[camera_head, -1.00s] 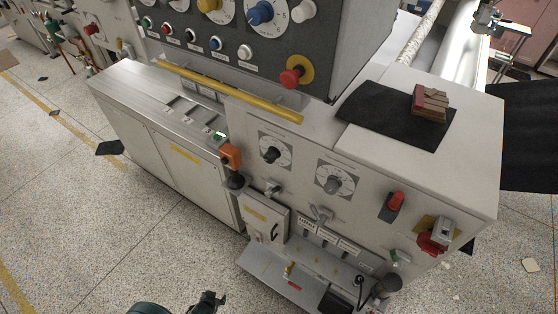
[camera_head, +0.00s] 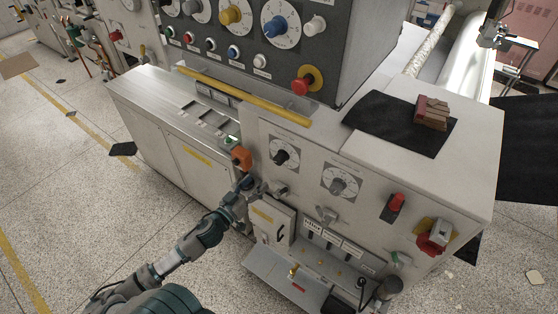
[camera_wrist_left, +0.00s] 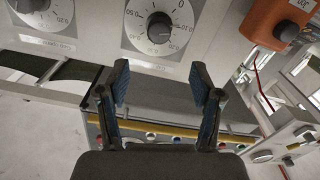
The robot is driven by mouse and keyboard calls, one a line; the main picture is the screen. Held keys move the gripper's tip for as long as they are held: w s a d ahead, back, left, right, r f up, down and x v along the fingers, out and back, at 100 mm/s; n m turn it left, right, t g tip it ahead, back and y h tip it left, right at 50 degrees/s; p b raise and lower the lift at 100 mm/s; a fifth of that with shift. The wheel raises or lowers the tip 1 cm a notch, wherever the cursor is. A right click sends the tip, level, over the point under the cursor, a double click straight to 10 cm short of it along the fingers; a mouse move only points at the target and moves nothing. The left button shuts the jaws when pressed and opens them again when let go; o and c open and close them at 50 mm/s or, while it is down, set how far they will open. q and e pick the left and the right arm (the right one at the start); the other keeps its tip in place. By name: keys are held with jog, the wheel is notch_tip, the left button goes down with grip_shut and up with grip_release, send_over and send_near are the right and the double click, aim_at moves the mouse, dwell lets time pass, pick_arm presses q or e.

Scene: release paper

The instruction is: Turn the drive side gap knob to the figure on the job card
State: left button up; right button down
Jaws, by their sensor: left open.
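Two round white dials with dark centre knobs are on the pale front panel, the left dial's knob (camera_head: 281,157) and the right dial's knob (camera_head: 338,186). I cannot tell which is the drive side, and I cannot pick out a job card. My left gripper (camera_head: 254,187) is in front of the panel, below and left of the left dial. In the left wrist view the open, empty gripper (camera_wrist_left: 160,88) is apart from the left dial's knob (camera_wrist_left: 159,27), which shows beyond the fingertips. The right dial (camera_wrist_left: 35,8) is partly cut off there. My right gripper is out of view.
An orange box (camera_head: 241,158) juts out left of the dials, close to my left gripper. Levers (camera_head: 326,215) stick out below them. A red switch (camera_head: 396,203) is to the right. A yellow bar (camera_head: 240,95) runs above. Open floor (camera_head: 90,215) lies left.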

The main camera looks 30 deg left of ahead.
aim_at(277, 162)
pick_arm(q)
jog(key=w, duration=0.7)
jog(key=w+d+p, duration=0.1)
jog(key=w, duration=0.3)
jog(key=shift+w+d+r, duration=0.1)
jog(key=shift+w, duration=0.9)
jog(key=c, duration=1.1)
